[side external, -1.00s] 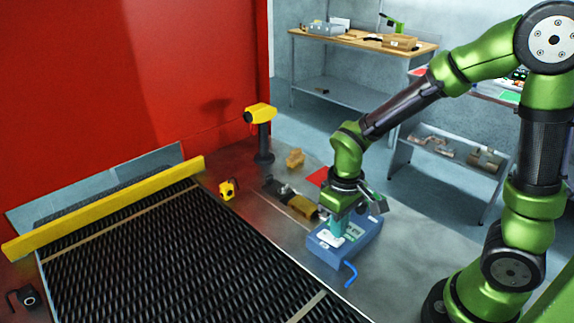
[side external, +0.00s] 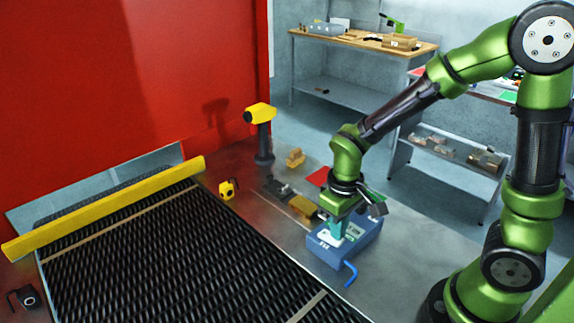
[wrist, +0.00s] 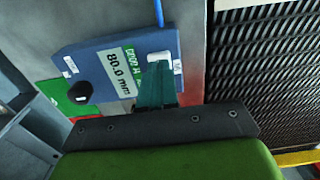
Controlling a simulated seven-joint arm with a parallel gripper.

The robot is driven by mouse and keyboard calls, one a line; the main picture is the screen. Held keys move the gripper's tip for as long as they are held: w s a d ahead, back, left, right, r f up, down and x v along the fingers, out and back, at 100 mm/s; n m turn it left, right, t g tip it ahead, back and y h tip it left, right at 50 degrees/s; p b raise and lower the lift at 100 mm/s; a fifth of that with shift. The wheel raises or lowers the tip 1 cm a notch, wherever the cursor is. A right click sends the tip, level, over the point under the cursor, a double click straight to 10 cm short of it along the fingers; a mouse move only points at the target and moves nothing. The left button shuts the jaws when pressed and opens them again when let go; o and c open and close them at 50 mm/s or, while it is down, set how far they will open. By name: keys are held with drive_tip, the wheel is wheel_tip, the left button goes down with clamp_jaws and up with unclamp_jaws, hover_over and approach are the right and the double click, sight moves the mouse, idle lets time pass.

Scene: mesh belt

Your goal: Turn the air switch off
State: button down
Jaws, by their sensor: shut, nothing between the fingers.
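A blue box (side external: 362,240) stands on the metal table below my arm. A small white switch-like piece (wrist: 160,57) and a white tag (wrist: 178,66) sit by the fingertips. My gripper (side external: 337,238) points down over the box, its teal fingers shut and empty. In the wrist view the fingertips (wrist: 157,68) overlap the white piece; I cannot tell whether they touch it.
A black mesh belt (side external: 170,255) with a yellow bar (side external: 105,208) lies at left. A blue hose (side external: 350,273) leaves the box's front. A yellow-headed post (side external: 261,135), a tan block (side external: 295,157) and a yellow device (side external: 229,189) stand behind.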

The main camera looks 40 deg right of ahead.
drive_tip(key=shift+f, duration=0.65)
drive_tip(key=shift+r, duration=3.55)
drive_tip(key=shift+s+a+r+m, duration=0.15)
drive_tip(key=shift+s+a+m, duration=0.05)
drive_tip(key=shift+s+m, duration=0.1)
drive_tip(key=s+r+m+t+y, duration=0.1)
drive_tip(key=s+r+t, duration=0.1)
drive_tip(key=r, duration=0.3)
drive_tip(key=s+d+r+m+t+y, duration=0.1)
drive_tip(key=s+r+m+t, duration=0.1)
drive_tip(key=r+t, duration=0.3)
drive_tip(key=shift+v, duration=1)
